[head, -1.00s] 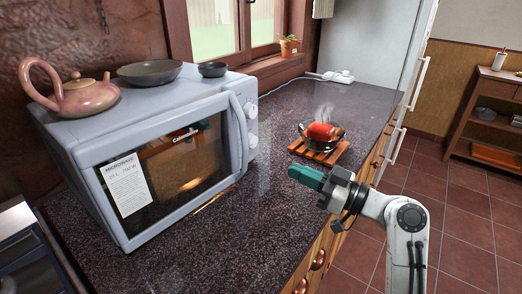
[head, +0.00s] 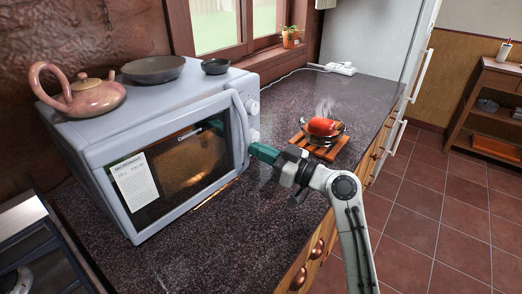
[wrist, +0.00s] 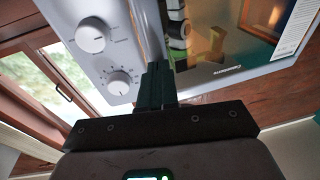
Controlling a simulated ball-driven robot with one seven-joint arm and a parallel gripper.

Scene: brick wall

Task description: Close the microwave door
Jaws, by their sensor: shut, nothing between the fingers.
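The light blue-grey microwave (head: 90,135) stands on the dark counter at the left. Its door (head: 190,165) has a dark window, a white label and a curved handle (head: 240,120) at the right edge. The door looks nearly shut; in the wrist view a thin warm-coloured strip shows between the door (wrist: 230,65) and the knob panel (wrist: 110,40), so it may be slightly ajar. My gripper (head: 253,149) is shut and empty, its green fingers beside the door's handle edge. In the wrist view the fingertips (wrist: 158,68) point at that edge; contact cannot be told.
A teapot (head: 90,95), a grey bowl (head: 153,69) and a small dark bowl (head: 215,66) stand on the microwave. The counter (head: 200,235) in front of the microwave is clear.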

